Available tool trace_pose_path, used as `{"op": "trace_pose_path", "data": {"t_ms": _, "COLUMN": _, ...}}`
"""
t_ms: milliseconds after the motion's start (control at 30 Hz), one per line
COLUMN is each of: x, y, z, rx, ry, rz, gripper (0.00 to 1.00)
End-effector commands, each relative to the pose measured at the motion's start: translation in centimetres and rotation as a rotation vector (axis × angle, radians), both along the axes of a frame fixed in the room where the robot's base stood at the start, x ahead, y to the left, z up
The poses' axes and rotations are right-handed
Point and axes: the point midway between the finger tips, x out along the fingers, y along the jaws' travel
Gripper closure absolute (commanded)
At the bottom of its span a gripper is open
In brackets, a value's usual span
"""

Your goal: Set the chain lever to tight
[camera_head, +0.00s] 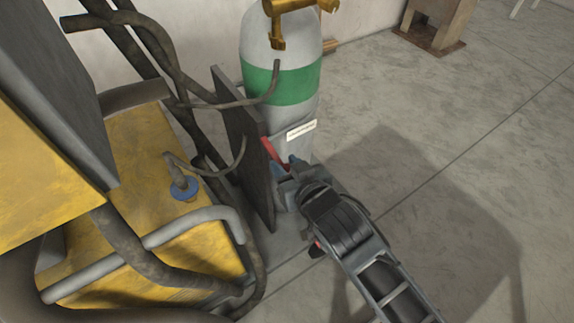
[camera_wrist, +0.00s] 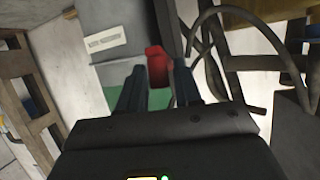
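The red lever (camera_head: 273,154), which I take as the chain lever, is on the near side of the gas cylinder stand, beside the dark upright panel. My gripper (camera_head: 286,168) is at its lower end. In the wrist view the red lever end (camera_wrist: 157,66) shows between the two dark fingers of my gripper (camera_wrist: 160,84). The fingers are apart, one on each side of the red piece. Firm contact cannot be made out. The chain cannot be made out.
A grey and green gas cylinder (camera_head: 281,84) with a brass valve stands behind the lever. A dark panel (camera_head: 243,150) and a yellow machine (camera_head: 140,160) with hoses and a grey rail crowd the left. Open concrete floor (camera_head: 440,150) lies right.

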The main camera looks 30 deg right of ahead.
Motion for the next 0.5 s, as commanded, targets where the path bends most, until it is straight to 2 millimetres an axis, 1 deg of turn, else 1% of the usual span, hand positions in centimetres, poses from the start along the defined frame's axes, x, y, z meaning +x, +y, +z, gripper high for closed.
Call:
{"op": "trace_pose_path", "data": {"t_ms": 33, "x": -0.01, "y": 0.0, "z": 0.0, "rx": 0.0, "ry": 0.0, "rz": 0.0, "gripper": 0.71}}
{"op": "trace_pose_path", "data": {"t_ms": 67, "x": -0.01, "y": 0.0, "z": 0.0, "rx": 0.0, "ry": 0.0, "rz": 0.0, "gripper": 0.74}}
{"op": "trace_pose_path", "data": {"t_ms": 333, "x": -0.02, "y": 0.0, "z": 0.0, "rx": 0.0, "ry": 0.0, "rz": 0.0, "gripper": 1.0}}
{"op": "trace_pose_path", "data": {"t_ms": 500, "x": -0.02, "y": -0.01, "z": 0.0, "rx": 0.0, "ry": 0.0, "rz": 0.0, "gripper": 1.0}}
